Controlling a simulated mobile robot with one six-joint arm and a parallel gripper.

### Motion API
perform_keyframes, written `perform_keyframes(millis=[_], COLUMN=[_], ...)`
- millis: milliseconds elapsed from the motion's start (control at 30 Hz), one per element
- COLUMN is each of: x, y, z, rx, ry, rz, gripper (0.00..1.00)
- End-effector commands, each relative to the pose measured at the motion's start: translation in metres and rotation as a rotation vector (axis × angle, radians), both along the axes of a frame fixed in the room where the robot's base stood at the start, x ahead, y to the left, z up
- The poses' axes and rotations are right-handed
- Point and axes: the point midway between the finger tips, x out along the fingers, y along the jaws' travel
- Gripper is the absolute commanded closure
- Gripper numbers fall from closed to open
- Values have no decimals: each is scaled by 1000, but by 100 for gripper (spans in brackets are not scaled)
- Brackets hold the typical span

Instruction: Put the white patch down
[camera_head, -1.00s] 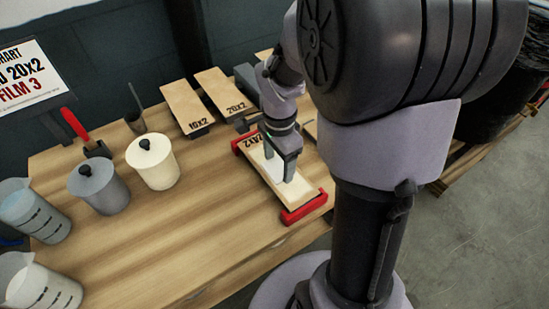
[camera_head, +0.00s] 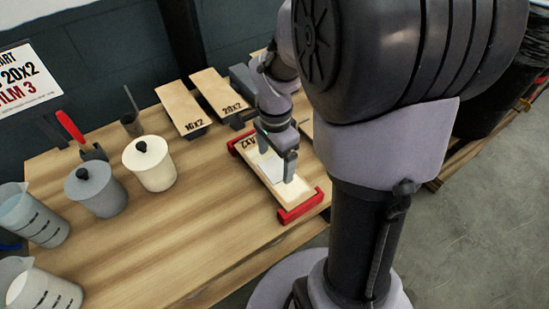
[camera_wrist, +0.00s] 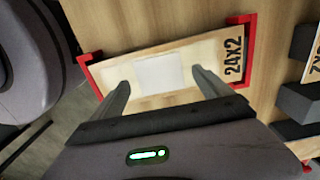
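The white patch (camera_wrist: 159,73) lies flat on a pale wooden board (camera_wrist: 110,73) marked 24X2. In the head view the patch (camera_head: 271,168) is partly hidden by my gripper. The board (camera_head: 296,192) sits in a holder with red end pieces (camera_head: 300,207). My gripper (camera_wrist: 159,72) is above the board with its fingers spread, one on each side of the patch. A gap shows between each finger and the patch, so it is empty. In the head view my gripper (camera_head: 277,165) is low over the board.
Boards marked 16X2 (camera_head: 181,105) and 20X2 (camera_head: 221,92) stand behind. A cream lidded pot (camera_head: 150,168), a grey lidded pot (camera_head: 96,190) and clear measuring jugs (camera_head: 40,288) are at left. A sign (camera_head: 28,78) stands at the back left. The front of the table (camera_head: 170,250) is clear.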

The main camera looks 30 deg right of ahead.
Motion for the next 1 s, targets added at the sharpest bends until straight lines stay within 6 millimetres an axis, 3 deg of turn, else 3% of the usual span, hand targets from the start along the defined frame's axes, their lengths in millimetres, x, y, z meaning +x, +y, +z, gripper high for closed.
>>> perform_keyframes(millis=[33, 200, 300, 467, 567, 700, 800, 900, 1000], x=[1, 2, 2, 1, -12, -56, -87, -106, -112], y=[-1, -1, -1, 2, 30, 92, 124, 141, 145], z=[21, 73, 93, 112, 137, 177, 188, 191, 191], rx=[-2, -3, -2, -2, -4, -38, -86, -127, -143], ry=[-6, -8, -7, -16, -102, -317, -452, -537, -563], rz=[0, 0, 0, 17, 187, 630, 905, 1073, 1131], gripper=[11, 11, 11, 11, 11, 11, 11, 11, 11])
